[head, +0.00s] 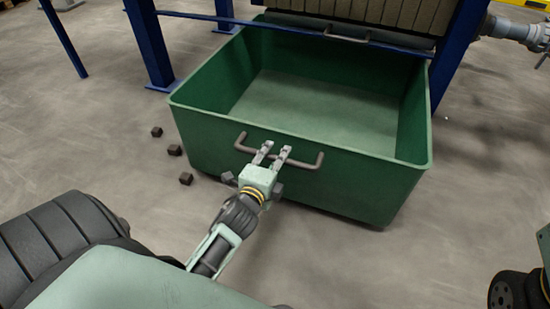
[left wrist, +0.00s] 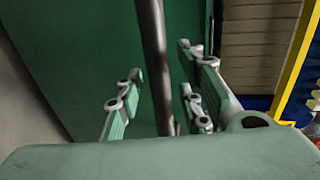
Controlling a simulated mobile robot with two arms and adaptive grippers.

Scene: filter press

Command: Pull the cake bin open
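The cake bin (head: 380,182) is a large green open-topped box with an empty-looking floor. Its back end reaches under the press. A grey-brown bar handle (head: 308,162) is fixed to its front wall. My left gripper (head: 272,153) is at the middle of this handle, its fingers pointing at the front wall. In the left wrist view the handle bar (left wrist: 154,55) runs between the two fingers (left wrist: 157,93), with visible gaps on both sides. The left gripper is open around the bar. My right gripper is out of view.
Blue press legs (head: 150,45) stand behind the bin's left and right sides. Beige filter plates (head: 370,12) hang above its back. Three small dark lumps (head: 174,150) lie on the floor left of the bin. The grey floor (head: 350,260) in front is bare.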

